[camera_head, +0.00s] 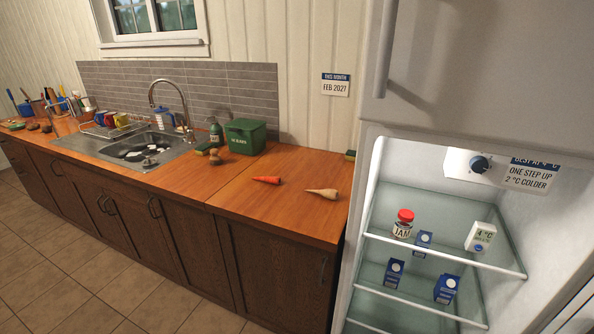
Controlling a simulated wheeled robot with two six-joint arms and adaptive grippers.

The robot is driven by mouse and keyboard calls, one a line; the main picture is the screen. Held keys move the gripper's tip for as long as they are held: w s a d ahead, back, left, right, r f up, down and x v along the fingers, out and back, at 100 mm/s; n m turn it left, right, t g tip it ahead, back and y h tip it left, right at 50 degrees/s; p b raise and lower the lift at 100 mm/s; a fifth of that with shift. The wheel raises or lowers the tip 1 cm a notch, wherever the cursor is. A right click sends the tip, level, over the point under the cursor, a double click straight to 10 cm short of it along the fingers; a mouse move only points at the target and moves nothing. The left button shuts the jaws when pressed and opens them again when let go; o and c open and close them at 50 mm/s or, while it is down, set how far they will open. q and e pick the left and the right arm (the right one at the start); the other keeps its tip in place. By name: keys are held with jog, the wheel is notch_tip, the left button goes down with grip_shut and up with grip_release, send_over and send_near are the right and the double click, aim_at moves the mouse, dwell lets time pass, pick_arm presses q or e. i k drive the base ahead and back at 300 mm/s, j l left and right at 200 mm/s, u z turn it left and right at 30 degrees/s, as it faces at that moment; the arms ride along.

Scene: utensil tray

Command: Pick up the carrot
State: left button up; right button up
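An orange-red carrot (267,180) lies on the wooden counter (280,211), right of the sink. A pale, parsnip-like root (322,193) lies to its right, apart from it. Neither of my grippers shows in the head view, so nothing is seen touching the carrot.
A green bin (245,136), a green bottle (215,133) and a brown lump (214,157) stand behind and left of the carrot. The sink (150,150) is further left. An open fridge (372,207) with a jar (403,223) and cartons stands at the right. The counter's front is clear.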

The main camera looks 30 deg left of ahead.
aim_at(276, 180)
jog(key=i+j, duration=0.1)
jog(key=j, duration=0.25)
jog(key=i+j, duration=0.15)
jog(key=j, duration=0.25)
jog(key=i+j, duration=0.1)
jog(key=j, duration=0.25)
jog(key=i+j, duration=0.1)
jog(key=j, duration=0.25)
jog(key=i+j, duration=0.1)
jog(key=j, duration=0.3)
jog(key=i+j, duration=0.15)
jog(key=j, duration=0.2)
jog(key=i+j, duration=0.1)
jog(key=j, duration=0.3)
jog(key=u, duration=0.05)
